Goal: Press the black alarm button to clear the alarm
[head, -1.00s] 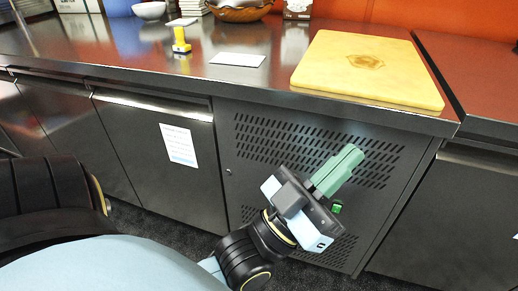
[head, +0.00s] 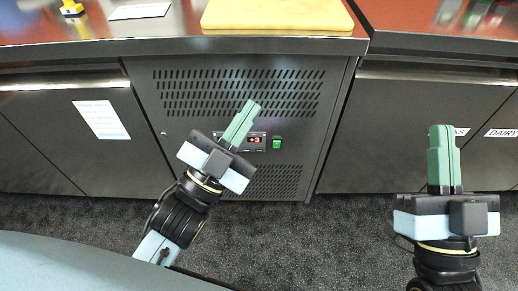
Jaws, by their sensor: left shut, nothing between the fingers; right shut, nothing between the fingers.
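The control panel (head: 262,149) is set in the dark vented cabinet front and shows red digits reading about +3. A green switch (head: 277,143) sits just right of it. The black alarm button cannot be made out; it is too small or hidden. My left gripper (head: 249,107) is shut and empty, its green fingers overlapping the left part of the panel in the head view. I cannot tell whether it touches the cabinet. My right gripper (head: 441,130) is shut and empty, pointing up in front of the right-hand cabinet doors.
Vent slots (head: 190,92) lie above and below the panel. A yellow board (head: 280,14) lies on the counter above. A paper notice (head: 101,119) is on the left door. Dark carpet (head: 330,235) is clear between my arms.

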